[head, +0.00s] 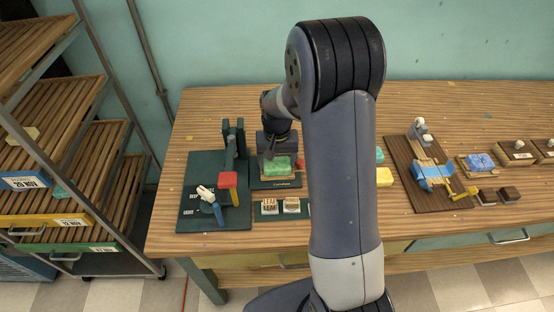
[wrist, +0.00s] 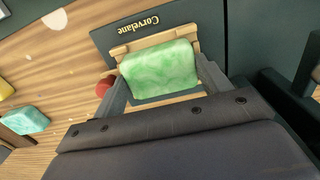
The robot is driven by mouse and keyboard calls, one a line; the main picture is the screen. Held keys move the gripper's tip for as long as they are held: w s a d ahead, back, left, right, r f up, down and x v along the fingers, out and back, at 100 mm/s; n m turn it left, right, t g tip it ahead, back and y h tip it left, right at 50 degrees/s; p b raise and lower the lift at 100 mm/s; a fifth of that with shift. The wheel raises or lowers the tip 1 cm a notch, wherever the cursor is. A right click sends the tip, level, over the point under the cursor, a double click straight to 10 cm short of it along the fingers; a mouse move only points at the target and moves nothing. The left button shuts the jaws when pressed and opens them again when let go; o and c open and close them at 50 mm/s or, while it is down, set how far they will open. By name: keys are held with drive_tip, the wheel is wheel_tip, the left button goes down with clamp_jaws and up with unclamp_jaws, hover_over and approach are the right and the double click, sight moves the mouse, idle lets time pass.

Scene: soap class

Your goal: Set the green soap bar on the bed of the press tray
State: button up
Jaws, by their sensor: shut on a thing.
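The green marbled soap bar (wrist: 160,69) is between the two fingers of my gripper (wrist: 163,84), which is shut on it. In the wrist view the bar is over a light wooden tray (wrist: 122,49) with raised ends, on a dark green plate marked "Corvelane" (wrist: 141,24). I cannot tell whether the bar touches the tray's bed. In the head view the soap bar (head: 277,167) shows below my gripper (head: 277,152), over the same plate (head: 276,184). My arm hides the area to its right.
A dark green press stand (head: 231,145) with a red block (head: 228,180) and lever is close on the left. Small stamp blocks (head: 291,205) lie in front.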

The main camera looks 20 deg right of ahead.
drive_tip(key=o, duration=1.1)
drive_tip(key=shift+c, duration=0.5)
drive_tip(key=shift+r, duration=0.1)
drive_tip(key=shift+r+p, duration=0.45)
drive_tip(key=shift+o, duration=0.7)
drive_tip(key=shift+d+r+p, duration=0.15)
drive_tip(key=shift+r+p, duration=0.55)
drive_tip(key=shift+r, duration=0.4)
drive_tip(key=shift+r+p, duration=0.95)
drive_tip(key=shift+r, duration=0.4)
